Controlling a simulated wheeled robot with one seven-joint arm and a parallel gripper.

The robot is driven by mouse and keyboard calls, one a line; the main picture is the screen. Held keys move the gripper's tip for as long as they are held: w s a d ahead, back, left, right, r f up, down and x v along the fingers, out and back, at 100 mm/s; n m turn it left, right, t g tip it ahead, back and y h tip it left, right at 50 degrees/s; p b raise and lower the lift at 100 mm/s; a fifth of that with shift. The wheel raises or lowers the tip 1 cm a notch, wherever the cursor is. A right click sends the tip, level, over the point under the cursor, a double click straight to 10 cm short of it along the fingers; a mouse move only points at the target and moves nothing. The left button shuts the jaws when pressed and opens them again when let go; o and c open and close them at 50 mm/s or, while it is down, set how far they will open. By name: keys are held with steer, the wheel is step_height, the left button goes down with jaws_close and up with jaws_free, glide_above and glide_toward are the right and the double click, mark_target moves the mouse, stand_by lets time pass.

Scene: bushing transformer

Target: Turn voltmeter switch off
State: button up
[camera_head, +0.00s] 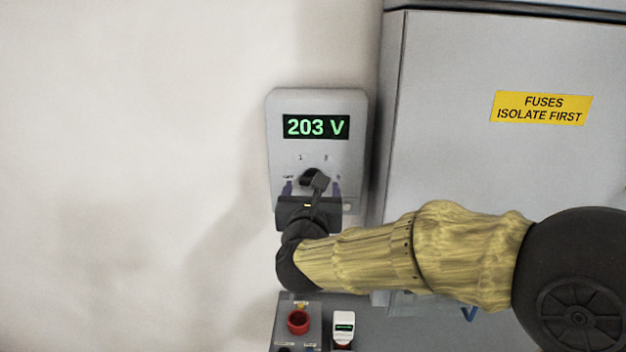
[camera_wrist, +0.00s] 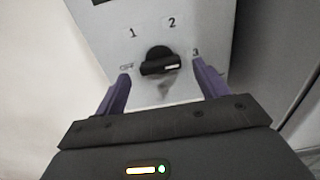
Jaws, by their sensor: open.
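The voltmeter (camera_head: 357,125) is a light grey wall box with a green display reading 203 V. Its black rotary switch (camera_head: 311,177) sits below the display and shows larger in the wrist view (camera_wrist: 160,62). Labels OFF, 1, 2 and 3 ring the knob in the wrist view. The knob's white mark points right, toward the 3. My gripper (camera_head: 313,187) is open, with purple fingers either side of the knob. In the wrist view the fingers (camera_wrist: 163,78) stand apart from the knob, the left near OFF and the right near 3. Contact is not visible.
A grey cabinet (camera_head: 450,160) with a yellow FUSES ISOLATE FIRST label (camera_head: 543,108) stands right of the voltmeter. Below is a grey panel with a red button (camera_head: 298,321) and a white switch (camera_head: 344,326). The wall at left is bare.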

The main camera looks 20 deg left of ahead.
steer(key=x, duration=0.2)
steer(key=shift+w+p, duration=0.3)
steer(key=c, duration=0.9)
steer(key=shift+a, duration=0.2)
steer(key=shift+c, duration=0.4)
steer(key=shift+d, duration=0.15)
